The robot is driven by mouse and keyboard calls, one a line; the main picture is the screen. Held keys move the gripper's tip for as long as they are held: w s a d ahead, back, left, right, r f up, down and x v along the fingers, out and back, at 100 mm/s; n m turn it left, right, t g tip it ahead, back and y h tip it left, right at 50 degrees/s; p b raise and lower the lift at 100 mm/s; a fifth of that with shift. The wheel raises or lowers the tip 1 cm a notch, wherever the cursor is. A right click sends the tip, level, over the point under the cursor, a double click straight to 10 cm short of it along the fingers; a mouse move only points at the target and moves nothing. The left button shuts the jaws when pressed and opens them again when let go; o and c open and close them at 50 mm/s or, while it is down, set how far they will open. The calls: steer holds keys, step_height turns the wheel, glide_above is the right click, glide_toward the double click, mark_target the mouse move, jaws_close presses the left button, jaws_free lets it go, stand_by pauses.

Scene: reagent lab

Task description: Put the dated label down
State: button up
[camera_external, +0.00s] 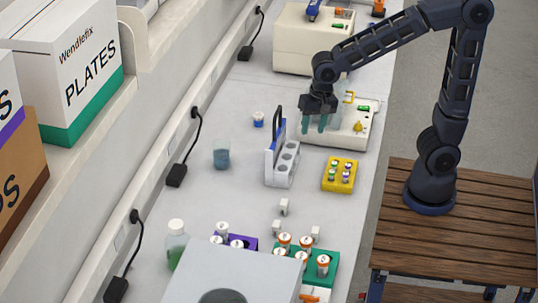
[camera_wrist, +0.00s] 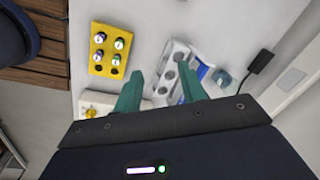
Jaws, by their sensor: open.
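My gripper (camera_external: 315,124) is open, with its two teal fingers pointing down, beside the left end of a low white device (camera_external: 352,137). I cannot pick out a dated label in either view. Small white blocks (camera_external: 284,207) lie on the bench, too small to read. A small white-and-yellow piece (camera_external: 348,97) shows behind the gripper, too small to identify. The gripper hides part of the device.
A grey rack with a black handle (camera_external: 283,165) stands near my gripper, and a yellow vial block (camera_external: 340,175) is right of it. A blue beaker (camera_external: 221,154) and blue-banded jar (camera_external: 258,119) stand left. A green rack (camera_external: 323,264) holds orange-capped bottles. Bench between is mostly clear.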

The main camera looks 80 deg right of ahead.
steer(key=s+d+r+n+t, duration=0.1)
steer(key=s+d+r+n, duration=0.2)
steer(key=s+d+n, duration=0.2)
steer(key=s+d+r+n+t, duration=0.2)
steer(key=s+d+n, duration=0.4)
steer(key=s, duration=0.6)
steer(key=shift+d+r+h, duration=0.4)
steer(key=shift+d+r, duration=0.1)
steer(key=shift+d, duration=0.5)
steer(key=shift+o, duration=0.5)
steer(key=shift+a, duration=0.1)
